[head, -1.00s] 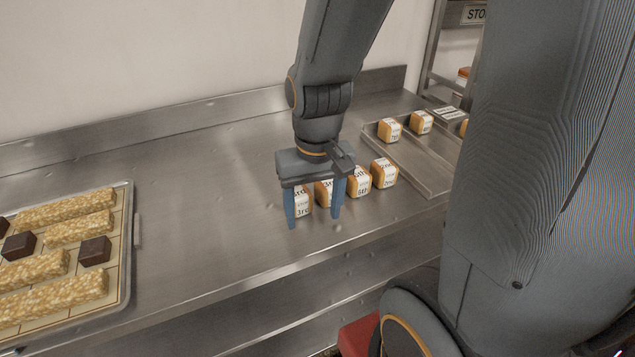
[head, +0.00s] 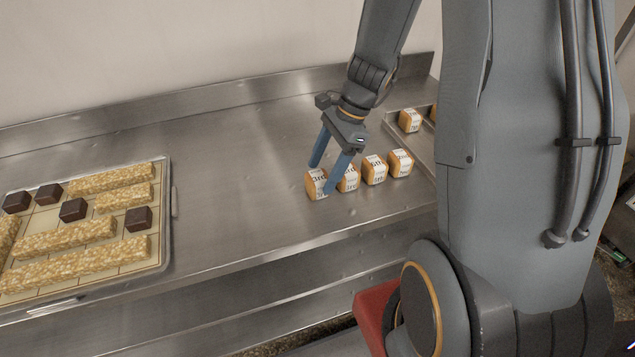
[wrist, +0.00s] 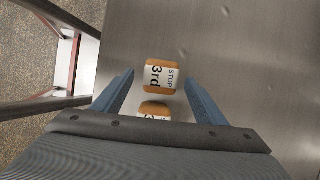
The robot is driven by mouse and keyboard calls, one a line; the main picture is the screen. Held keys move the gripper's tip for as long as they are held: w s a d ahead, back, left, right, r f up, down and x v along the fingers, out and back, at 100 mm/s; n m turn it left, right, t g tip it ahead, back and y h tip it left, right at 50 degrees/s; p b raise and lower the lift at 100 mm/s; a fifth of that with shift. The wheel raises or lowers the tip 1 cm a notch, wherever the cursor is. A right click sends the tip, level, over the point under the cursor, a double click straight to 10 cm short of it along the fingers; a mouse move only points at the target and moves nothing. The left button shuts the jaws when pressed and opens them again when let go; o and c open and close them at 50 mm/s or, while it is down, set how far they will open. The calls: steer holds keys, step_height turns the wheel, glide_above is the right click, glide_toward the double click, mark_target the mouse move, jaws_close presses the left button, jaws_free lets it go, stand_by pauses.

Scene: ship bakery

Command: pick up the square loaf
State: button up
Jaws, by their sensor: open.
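Several small square loaves with white printed labels stand in a row on the steel counter. The leftmost square loaf (head: 316,184) has a label that reads "3rd". My gripper (head: 326,178) is open at this end of the row, tilted, with its blue fingers pointing down. In the wrist view the loaf (wrist: 162,76) labelled "3rd" and "STOP" lies just beyond the fingertips, centred between the two fingers of my gripper (wrist: 158,85). A second loaf (wrist: 154,110) shows nearer, between the fingers, partly hidden by the gripper body. Nothing is held.
A tray (head: 168,240) with pale bars and dark brown cubes lies at the left of the counter (head: 230,180). A metal tray (head: 425,155) with more loaves is at the right. A raised ledge runs along the back wall.

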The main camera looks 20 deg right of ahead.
mark_target(320, 175)
steer(key=shift+p+x, duration=0.4)
steer(key=shift+x, duration=1.5)
steer(key=shift+w, duration=0.1)
steer(key=c, duration=1.1)
steer(key=shift+r, duration=0.1)
steer(key=shift+c, duration=0.2)
